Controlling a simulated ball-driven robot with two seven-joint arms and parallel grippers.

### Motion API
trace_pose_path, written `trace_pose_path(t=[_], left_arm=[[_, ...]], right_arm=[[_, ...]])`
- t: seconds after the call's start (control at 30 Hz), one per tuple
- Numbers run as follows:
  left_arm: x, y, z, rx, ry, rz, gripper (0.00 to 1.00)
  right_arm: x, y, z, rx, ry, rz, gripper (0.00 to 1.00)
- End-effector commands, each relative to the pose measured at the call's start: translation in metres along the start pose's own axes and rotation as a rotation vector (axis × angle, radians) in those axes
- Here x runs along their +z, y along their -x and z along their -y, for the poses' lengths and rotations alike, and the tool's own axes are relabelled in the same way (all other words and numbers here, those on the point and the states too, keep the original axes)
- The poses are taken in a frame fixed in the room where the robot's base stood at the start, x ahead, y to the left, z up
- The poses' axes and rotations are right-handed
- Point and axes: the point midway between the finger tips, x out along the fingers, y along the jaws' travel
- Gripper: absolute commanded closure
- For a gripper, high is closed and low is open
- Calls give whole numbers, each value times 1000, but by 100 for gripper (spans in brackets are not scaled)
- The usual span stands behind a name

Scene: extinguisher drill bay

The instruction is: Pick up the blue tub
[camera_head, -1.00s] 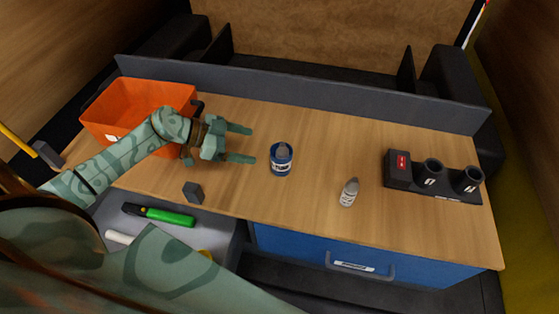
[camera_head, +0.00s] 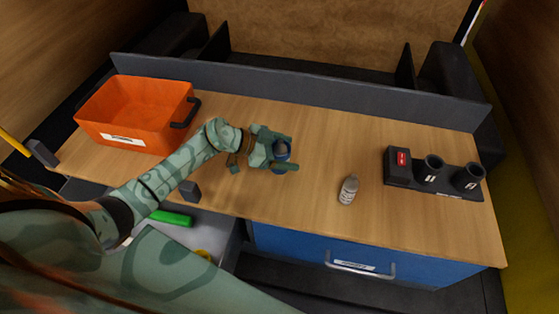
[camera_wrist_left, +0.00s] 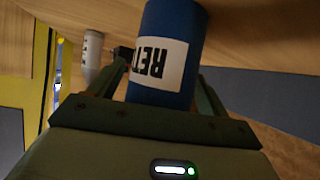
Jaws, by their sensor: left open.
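The blue tub (camera_head: 281,152) stands on the wooden table near its middle, with a grey piece at its top. My left gripper (camera_head: 284,157) is open, with its two fingers on either side of the tub. In the left wrist view the tub (camera_wrist_left: 152,92) is between the fingers (camera_wrist_left: 163,88) and shows a white label with dark letters. Whether the fingers touch it cannot be told. My right gripper is not in view.
A small grey-white bottle (camera_head: 348,190) stands right of the tub. An orange bin (camera_head: 137,141) is at the left of the table (camera_head: 320,220). A dark holder (camera_head: 440,190) with two cups is at the right. A small dark block (camera_head: 190,191) is near the front edge.

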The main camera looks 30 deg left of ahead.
Motion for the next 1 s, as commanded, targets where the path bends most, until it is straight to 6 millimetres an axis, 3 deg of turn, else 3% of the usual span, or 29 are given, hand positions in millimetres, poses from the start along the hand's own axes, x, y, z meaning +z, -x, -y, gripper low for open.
trace_pose_path(t=[0.03,0.2,0.23,0.63,0.87,1.0], left_arm=[[0,0,0,0,0,0,22],[0,0,0,0,0,0,70],[0,0,0,0,0,0,75],[-6,3,0,0,-1,-2,75],[-27,15,1,0,-4,-3,75],[-38,32,-8,1,-3,-1,75]], right_arm=[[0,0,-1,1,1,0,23],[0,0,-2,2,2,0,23],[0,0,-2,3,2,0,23],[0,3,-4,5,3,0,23],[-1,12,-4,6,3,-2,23],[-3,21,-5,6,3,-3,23]])
